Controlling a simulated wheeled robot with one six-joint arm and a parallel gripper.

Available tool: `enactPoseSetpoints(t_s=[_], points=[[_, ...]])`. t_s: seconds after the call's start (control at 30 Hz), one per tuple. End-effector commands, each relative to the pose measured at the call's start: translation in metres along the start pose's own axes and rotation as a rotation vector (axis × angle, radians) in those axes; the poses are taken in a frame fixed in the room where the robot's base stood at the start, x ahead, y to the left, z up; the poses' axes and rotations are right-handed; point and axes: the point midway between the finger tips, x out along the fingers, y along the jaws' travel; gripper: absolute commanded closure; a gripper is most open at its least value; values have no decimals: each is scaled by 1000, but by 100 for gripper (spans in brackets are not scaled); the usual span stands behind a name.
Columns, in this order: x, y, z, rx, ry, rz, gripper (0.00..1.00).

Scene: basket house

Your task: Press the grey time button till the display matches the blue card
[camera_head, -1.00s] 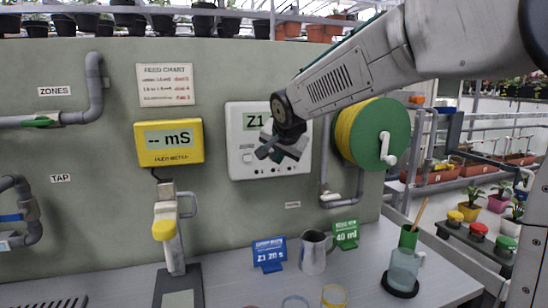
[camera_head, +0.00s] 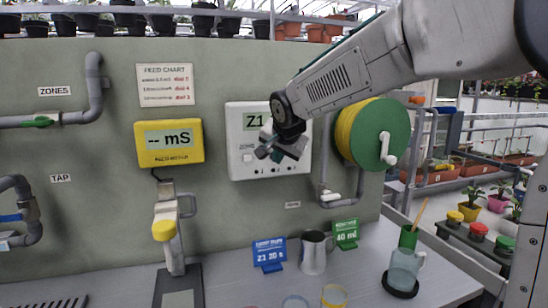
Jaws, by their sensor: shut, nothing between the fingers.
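The white control box (camera_head: 240,167) is on the green wall. Its display (camera_head: 252,121) reads Z1 at its left end; my arm hides the rest. A round grey button (camera_head: 248,158) shows under a small label on the left of the box. The grey time button cannot be made out; my gripper covers the middle of the box. The blue card (camera_head: 268,254) stands on the bench below and seems to read Z1 20 s. My gripper (camera_head: 268,152) is shut and empty, in front of the box. Whether it touches the box cannot be told.
A green and yellow hose reel (camera_head: 398,135) is right of the box, close to my arm. A yellow meter (camera_head: 169,142) hangs on the left. A metal jug (camera_head: 313,252), green card (camera_head: 345,234) and glass jug (camera_head: 404,268) stand on the bench.

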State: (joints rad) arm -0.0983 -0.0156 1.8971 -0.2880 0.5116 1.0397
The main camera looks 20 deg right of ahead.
Motion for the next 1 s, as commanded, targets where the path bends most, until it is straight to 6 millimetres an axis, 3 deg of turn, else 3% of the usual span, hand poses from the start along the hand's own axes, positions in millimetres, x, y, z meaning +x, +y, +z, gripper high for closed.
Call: enactPoseSetpoints(t_s=[1.0], points=[[8,-6,-6,0,0,0,100]])
